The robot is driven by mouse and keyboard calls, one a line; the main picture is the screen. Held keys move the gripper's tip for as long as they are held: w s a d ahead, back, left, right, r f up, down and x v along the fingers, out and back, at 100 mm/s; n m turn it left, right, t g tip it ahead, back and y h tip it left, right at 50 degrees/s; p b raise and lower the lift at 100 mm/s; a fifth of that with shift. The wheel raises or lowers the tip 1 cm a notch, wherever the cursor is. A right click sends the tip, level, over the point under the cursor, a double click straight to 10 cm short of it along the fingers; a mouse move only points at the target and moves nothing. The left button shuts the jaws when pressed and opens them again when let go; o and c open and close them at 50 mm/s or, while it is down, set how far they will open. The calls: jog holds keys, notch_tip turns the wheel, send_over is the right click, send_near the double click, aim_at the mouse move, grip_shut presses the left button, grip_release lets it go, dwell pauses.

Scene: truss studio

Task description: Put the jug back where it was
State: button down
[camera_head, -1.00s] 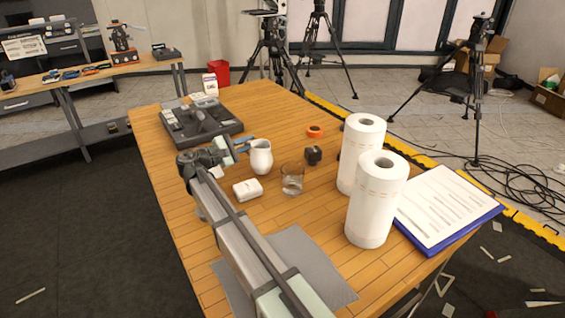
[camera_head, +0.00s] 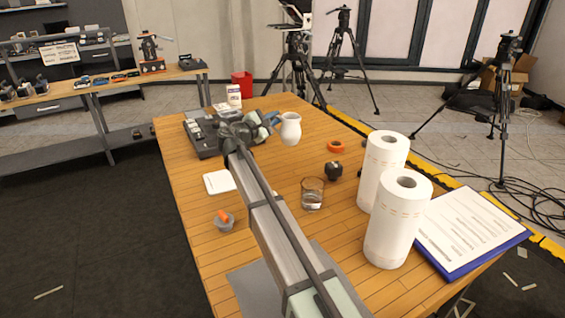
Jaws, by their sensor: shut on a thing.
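The white jug (camera_head: 290,129) is upright near the far part of the wooden table. My gripper (camera_head: 272,119), with blue fingers, reaches it from the left and is shut on it. The jug seems raised above the tabletop, though its exact height is hard to tell. My arm runs from the lower right up to it and hides part of the table.
A clear glass (camera_head: 312,193), a small dark object (camera_head: 334,170) and an orange ring (camera_head: 336,147) stand nearby. Two paper rolls (camera_head: 397,218) and a clipboard (camera_head: 470,232) are right.

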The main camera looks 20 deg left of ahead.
jog(key=shift+w+a+f+n+t+y, duration=0.2)
jog(key=shift+a+f+n+y, duration=0.25)
jog(key=shift+f, duration=1.15)
jog(key=shift+w+a+f+n+t+y, duration=0.25)
jog(key=shift+a+f+y, duration=0.4)
jog(key=shift+f, duration=1)
jog(key=shift+w+a+f+n+t+y, duration=0.15)
jog(key=shift+a+f+n+y, duration=0.4)
jog(key=shift+f, duration=1.05)
jog(key=shift+a+f, duration=0.1)
jog(key=shift+a, duration=0.05)
jog(key=c, duration=1.1)
grip_release()
jog(key=v, duration=0.3)
jog(key=shift+s+r, duration=0.15)
jog(key=shift+r, duration=0.1)
notch_tip(320, 180, up, 7)
